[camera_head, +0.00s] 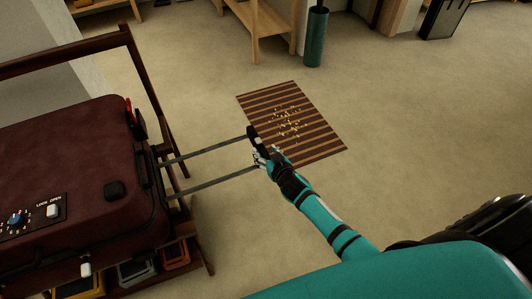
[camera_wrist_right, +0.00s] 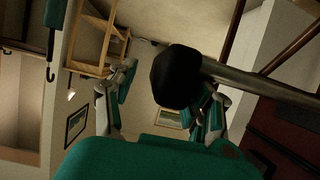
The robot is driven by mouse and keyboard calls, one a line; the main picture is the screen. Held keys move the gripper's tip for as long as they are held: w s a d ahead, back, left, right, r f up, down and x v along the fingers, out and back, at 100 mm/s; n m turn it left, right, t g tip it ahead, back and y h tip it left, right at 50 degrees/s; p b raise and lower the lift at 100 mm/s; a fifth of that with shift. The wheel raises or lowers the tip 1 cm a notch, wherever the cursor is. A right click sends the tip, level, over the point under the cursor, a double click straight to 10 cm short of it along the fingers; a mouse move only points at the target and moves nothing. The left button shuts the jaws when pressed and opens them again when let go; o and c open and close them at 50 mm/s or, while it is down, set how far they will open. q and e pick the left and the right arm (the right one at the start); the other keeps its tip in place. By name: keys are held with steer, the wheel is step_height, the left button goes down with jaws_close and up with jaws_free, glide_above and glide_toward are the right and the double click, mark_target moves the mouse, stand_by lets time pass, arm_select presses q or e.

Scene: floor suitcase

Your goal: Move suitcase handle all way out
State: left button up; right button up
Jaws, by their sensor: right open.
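The dark red suitcase (camera_head: 70,185) lies at the left on a dark wooden rack. Its handle has two grey metal rods (camera_head: 212,149) reaching out to the right well beyond the suitcase side. A black grip (camera_head: 252,133) joins them at the far end. My right gripper (camera_head: 265,157) is open at this grip. In the right wrist view the black grip (camera_wrist_right: 178,76) and a rod (camera_wrist_right: 262,90) show in front of the spread fingers, nearer the right-hand finger. Whether the fingers touch the grip is unclear. My left gripper is not in view.
The dark wooden rack (camera_head: 150,85) frames the suitcase. A striped mat (camera_head: 320,140) with small scattered bits lies on the floor beyond my right gripper. A teal cylinder (camera_head: 315,38) and a wooden stand (camera_head: 258,22) are at the back.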

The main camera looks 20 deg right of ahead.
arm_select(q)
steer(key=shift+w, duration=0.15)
arm_select(e)
steer(key=shift+s+a+r, duration=0.1)
steer(key=shift+s, duration=0.1)
steer(key=v, duration=1.1)
steer(key=shift+s, duration=0.3)
steer(key=s+f+n+g+p, duration=0.1)
steer(key=s+f+g+p, duration=0.6)
steer(key=s+f, duration=0.75)
arm_select(q)
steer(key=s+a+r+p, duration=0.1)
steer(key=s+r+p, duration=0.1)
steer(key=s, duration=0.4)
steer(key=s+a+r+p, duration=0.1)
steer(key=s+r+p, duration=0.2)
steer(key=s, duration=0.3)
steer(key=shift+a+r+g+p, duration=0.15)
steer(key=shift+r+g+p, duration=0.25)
steer(key=shift+p, duration=0.45)
arm_select(e)
steer(key=s+f+g, duration=0.2)
steer(key=s+f, duration=0.3)
steer(key=s, duration=0.7)
steer(key=s+f+n+g, duration=0.1)
steer(key=s+f+g, duration=0.2)
steer(key=s, duration=1)
steer(key=shift+a+f+n, duration=0.25)
steer(key=shift+f+n, duration=0.05)
steer(key=shift+f, duration=0.7)
